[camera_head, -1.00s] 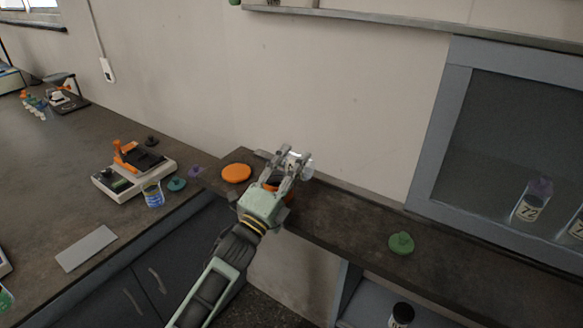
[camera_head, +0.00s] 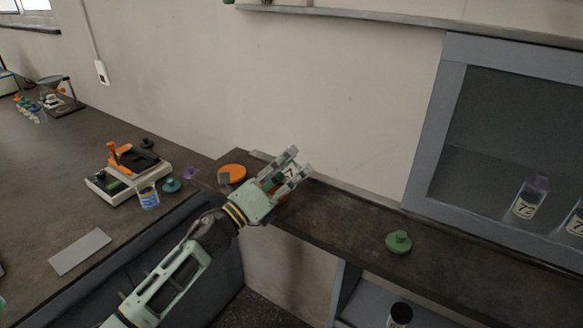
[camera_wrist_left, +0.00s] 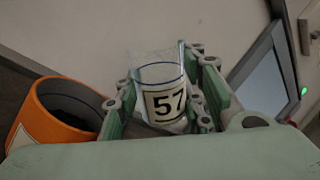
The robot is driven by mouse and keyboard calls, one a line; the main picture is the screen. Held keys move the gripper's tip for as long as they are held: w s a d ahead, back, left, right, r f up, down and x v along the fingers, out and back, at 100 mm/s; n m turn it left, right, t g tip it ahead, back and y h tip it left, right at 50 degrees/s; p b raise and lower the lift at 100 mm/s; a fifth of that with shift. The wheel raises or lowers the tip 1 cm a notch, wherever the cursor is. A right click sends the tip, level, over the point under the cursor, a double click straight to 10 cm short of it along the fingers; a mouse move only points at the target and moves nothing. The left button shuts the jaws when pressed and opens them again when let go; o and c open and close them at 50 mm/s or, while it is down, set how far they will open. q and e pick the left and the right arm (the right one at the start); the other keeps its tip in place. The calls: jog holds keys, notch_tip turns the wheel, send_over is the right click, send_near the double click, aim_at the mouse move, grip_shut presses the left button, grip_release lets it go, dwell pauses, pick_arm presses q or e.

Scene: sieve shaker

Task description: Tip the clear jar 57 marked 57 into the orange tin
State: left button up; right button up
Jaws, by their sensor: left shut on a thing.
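My left gripper (camera_head: 298,163) is shut on the clear jar 57 (camera_head: 290,172), over the narrow dark counter. In the left wrist view the jar (camera_wrist_left: 163,85) sits between the fingers, its black 57 label facing the camera. I see no contents in its clear part above the label; the label hides the lower part. The orange tin (camera_wrist_left: 38,103) stands open beside the gripper at left in that view, with dark inside. The jar is beside the tin there, apart from it. In the head view the gripper mostly hides the tin (camera_head: 283,198). My right gripper is not in view.
An orange lid (camera_head: 233,172) lies left of the gripper, and a green lid (camera_head: 398,242) on the counter at right. A grey cabinet (camera_head: 437,130) holds jars marked 72 (camera_head: 526,203). A scale (camera_head: 128,170) and a blue-marked beaker (camera_head: 148,197) stand on the left bench.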

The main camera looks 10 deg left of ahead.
pick_arm(q)
jog(key=shift+a+m+g, duration=0.1)
jog(key=shift+m+g, duration=0.3)
jog(key=shift+m, duration=0.4)
jog(key=m, duration=0.1)
jog(key=m+g, duration=0.1)
jog(key=m, duration=0.1)
jog(key=shift+w+a+r+h+p, duration=0.15)
jog(key=shift+a+h+p, duration=0.1)
jog(key=shift+h+p, duration=0.15)
jog(key=shift+a+m+g, duration=0.15)
jog(key=shift+m+g, duration=0.35)
jog(key=shift+m, duration=0.3)
jog(key=shift+f+m, duration=0.2)
jog(key=shift+m, duration=0.1)
